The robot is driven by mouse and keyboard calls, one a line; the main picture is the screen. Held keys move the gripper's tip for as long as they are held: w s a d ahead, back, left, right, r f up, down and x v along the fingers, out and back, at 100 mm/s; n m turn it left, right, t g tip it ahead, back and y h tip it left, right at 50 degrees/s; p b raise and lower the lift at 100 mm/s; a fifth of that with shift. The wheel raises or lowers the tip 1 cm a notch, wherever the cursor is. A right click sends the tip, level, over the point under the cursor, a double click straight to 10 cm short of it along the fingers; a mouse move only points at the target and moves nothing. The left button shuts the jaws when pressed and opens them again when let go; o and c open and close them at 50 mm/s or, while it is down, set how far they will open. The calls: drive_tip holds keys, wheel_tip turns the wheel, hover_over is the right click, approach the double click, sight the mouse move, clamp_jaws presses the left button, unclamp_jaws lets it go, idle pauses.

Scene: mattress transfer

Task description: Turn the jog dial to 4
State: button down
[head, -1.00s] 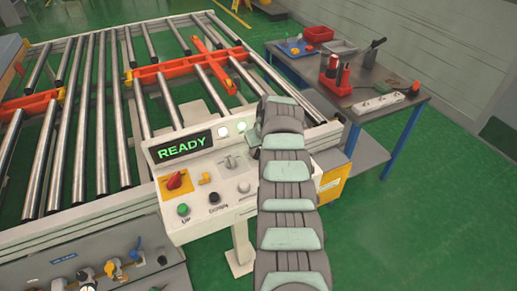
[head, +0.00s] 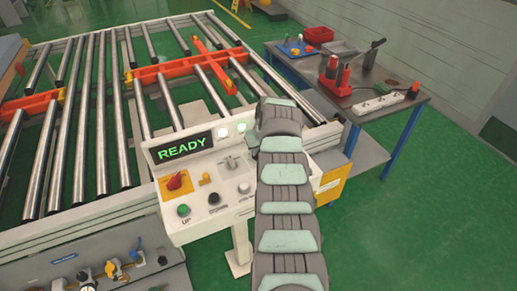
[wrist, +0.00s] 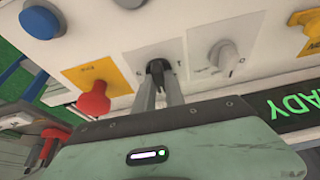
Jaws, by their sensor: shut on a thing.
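The control panel (head: 218,210) stands at the near end of the roller conveyor. In the wrist view, my gripper (wrist: 160,82) is shut on a dark knob (wrist: 157,68) on a pale plate, which I take to be the jog dial. The fingers and the gripper body partly cover it, and its markings and setting cannot be read. In the head view, my arm hides this knob and my fingertips. A grey lever knob (wrist: 224,55) is beside it to the right in the wrist view. A red mushroom knob (wrist: 94,98) on a yellow plate is to the left.
The READY display (head: 183,146) is lit green. The panel also bears a red switch (head: 174,180), a green UP button (head: 183,210), a black button (head: 214,199) and a small yellow knob (head: 205,178). A tool table (head: 400,110) stands to the right.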

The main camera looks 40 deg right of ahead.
drive_tip(key=shift+a+m+h+p, duration=0.25)
drive_tip(key=shift+m+h+p, duration=0.05)
drive_tip(key=shift+m+p, duration=0.45)
drive_tip(key=m+g, duration=0.1)
drive_tip(key=m, duration=0.1)
drive_tip(key=shift+w+f+m+h, duration=0.1)
drive_tip(key=shift+w+m+h, duration=0.05)
drive_tip(key=shift+m+h, duration=0.25)
drive_tip(key=m+b, duration=0.2)
drive_tip(key=b, duration=0.1)
drive_tip(key=shift+d+f+h, duration=0.1)
drive_tip(key=shift+f+h, duration=0.15)
drive_tip(key=shift+h, duration=0.15)
drive_tip(key=m+g+b, duration=0.1)
drive_tip(key=m+b, duration=0.1)
drive_tip(key=b, duration=0.1)
drive_tip(key=shift+r, duration=0.2)
drive_tip(key=shift+b, duration=0.35)
drive_tip(key=c, duration=1.4)
unclamp_jaws()
drive_tip(key=shift+r, duration=0.1)
drive_tip(key=shift+r, duration=0.15)
